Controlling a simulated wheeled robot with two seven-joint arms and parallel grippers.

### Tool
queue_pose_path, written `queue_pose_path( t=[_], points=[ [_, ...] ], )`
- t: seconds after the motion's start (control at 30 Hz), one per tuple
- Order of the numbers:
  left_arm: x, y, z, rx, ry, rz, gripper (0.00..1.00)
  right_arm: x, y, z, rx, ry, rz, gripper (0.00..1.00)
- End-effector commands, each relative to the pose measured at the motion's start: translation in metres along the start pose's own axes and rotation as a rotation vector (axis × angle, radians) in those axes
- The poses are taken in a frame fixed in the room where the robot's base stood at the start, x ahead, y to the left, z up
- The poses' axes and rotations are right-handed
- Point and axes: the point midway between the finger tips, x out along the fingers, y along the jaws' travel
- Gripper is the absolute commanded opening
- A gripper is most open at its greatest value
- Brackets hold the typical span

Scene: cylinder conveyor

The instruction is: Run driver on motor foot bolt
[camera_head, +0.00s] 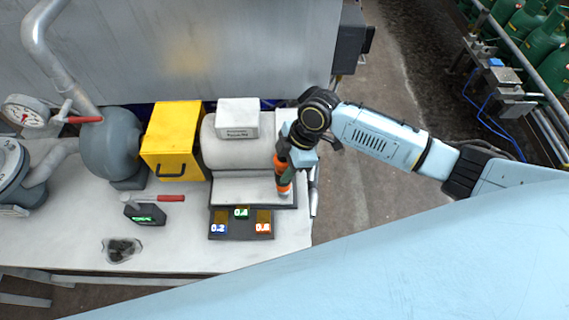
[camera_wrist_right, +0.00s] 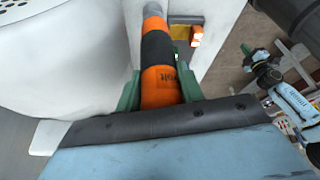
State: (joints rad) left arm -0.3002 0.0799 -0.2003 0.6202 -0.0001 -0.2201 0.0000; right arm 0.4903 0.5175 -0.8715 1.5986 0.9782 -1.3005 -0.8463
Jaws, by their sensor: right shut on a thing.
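My right gripper (camera_head: 287,160) is shut on an orange and black driver (camera_head: 284,182), which stands roughly upright at the right edge of the motor's flat foot plate (camera_head: 238,188). The driver's lower end is near the plate's right front corner; I cannot tell if it touches the bolt, which is hidden. The pale rounded motor (camera_head: 222,150) is left of the gripper, with a white labelled box (camera_head: 238,118) on top. In the right wrist view the green fingers (camera_wrist_right: 158,93) grip the driver (camera_wrist_right: 157,50), its grey tip pointing away. My left gripper is not seen.
A yellow box (camera_head: 172,140) and grey rounded housing (camera_head: 112,145) stand left of the motor. A dark tray with 0.2, 0.4 and 0.6 tags (camera_head: 240,230) lies in front. A red-handled tool (camera_head: 158,198) and small dark device (camera_head: 145,214) lie left. A metal wall (camera_head: 200,50) rises behind.

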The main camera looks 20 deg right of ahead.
Motion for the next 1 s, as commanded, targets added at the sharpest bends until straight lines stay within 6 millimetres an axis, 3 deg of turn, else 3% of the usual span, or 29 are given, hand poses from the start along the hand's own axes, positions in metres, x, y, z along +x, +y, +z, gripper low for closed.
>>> queue_pose_path(
  t=[1.0],
  points=[
    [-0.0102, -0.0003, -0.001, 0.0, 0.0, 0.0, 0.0, -0.0016, -0.0023, -0.0001, 0.001, -0.004, -0.004, 0.01]
  ],
)
